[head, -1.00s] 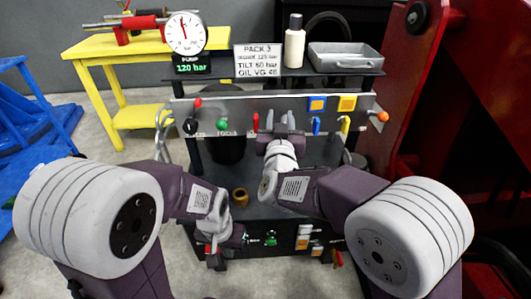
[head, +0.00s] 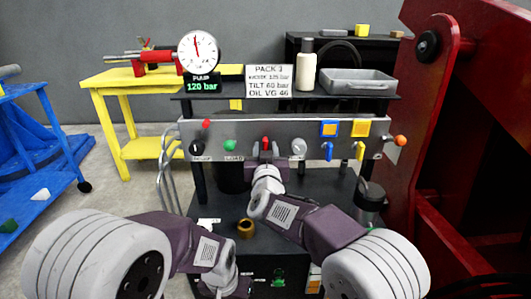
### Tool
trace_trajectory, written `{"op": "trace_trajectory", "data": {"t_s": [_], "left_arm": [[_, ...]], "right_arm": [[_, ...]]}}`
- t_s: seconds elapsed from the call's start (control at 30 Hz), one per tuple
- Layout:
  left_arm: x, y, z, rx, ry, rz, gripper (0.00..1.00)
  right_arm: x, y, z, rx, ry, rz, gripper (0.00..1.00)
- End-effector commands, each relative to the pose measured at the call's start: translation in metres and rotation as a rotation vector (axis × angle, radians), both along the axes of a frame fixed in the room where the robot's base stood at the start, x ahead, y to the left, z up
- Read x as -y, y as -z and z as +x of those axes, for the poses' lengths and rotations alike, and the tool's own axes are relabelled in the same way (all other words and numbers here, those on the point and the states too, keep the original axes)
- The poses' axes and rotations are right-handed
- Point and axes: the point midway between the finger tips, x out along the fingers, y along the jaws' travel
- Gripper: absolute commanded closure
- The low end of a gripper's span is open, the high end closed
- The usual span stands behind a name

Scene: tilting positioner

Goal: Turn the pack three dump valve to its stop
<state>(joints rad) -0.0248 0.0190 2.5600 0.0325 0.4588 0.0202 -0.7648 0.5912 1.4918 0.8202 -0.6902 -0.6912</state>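The pack three panel (head: 285,128) is a grey strip with a row of knobs and levers. A red lever (head: 266,142) sits near its middle; I cannot read which control is labelled as the dump valve. My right gripper (head: 266,152) is in front of this red lever, with its fingers apart on either side of it. Whether they touch it I cannot tell. My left gripper (head: 222,291) is low at the bottom edge, partly cut off, and its fingers are not clear.
A green knob (head: 230,146) and a grey round knob (head: 299,146) flank the red lever. Blue (head: 329,150) and yellow (head: 360,150) levers are further right. A gauge (head: 199,52) and 120 bar display (head: 202,86) stand above. A red frame (head: 440,150) bounds the right.

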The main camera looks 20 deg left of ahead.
Motion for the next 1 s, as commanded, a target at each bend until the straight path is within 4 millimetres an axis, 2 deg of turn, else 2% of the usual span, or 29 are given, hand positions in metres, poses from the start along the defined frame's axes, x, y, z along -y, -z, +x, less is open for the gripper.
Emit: {"op": "trace_trajectory", "data": {"t_s": [0.27, 0.3, 0.4, 0.77, 1.0], "left_arm": [[0.0, 0.0003, 0.0, 0.0, 0.0, 0.0, 1.0], [0.0, 0.0003, 0.0, 0.0, 0.0, 0.0, 1.0], [0.0, 0.0003, 0.0, 0.0, 0.0, 0.0, 1.0], [0.0, 0.0, 0.0, 0.0, 0.0, 0.0, 1.0], [0.0, -0.0007, 0.0, 0.0, 0.0, 0.0, 1.0]], "right_arm": [[-0.0005, -0.0001, 0.0025, -0.001, 0.0, 0.0, 0.65], [-0.0005, -0.0001, 0.0024, -0.001, 0.0, 0.0, 0.76], [-0.0004, -0.0002, 0.0023, -0.001, 0.0, 0.0, 1.0], [-0.0002, -0.0002, 0.0021, -0.009, 0.0, 0.03, 1.0], [0.0006, -0.0001, 0.0024, -0.047, 0.0, 0.161, 1.0]]}}
